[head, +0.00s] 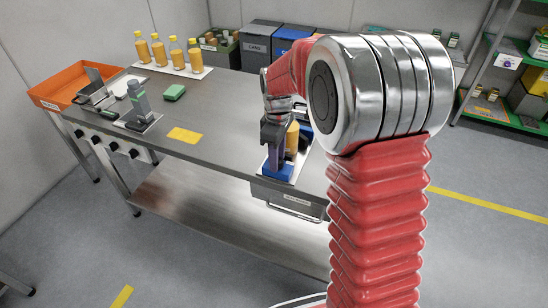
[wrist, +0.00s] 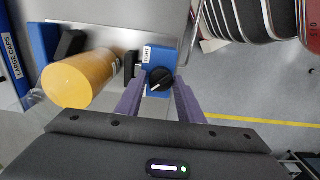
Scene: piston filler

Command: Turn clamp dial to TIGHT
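The clamp dial (wrist: 161,79) is a round black knob with a pale pointer line, on a blue block (wrist: 159,55). A small white label (wrist: 147,54) stands at the block's upper left; its print is too small to read surely. The pointer appears slanted and not aimed at that label. My gripper (wrist: 159,90) is open, its purple fingers to the left and right of the dial, with no clear contact. In the head view my gripper (head: 272,150) points down at the blue clamp fixture (head: 284,175), hiding the dial. A yellow bottle (head: 292,138) stands there, also in the wrist view (wrist: 80,82).
An orange bin (head: 62,84) hangs at the left end. Blue and dark bins line the back.

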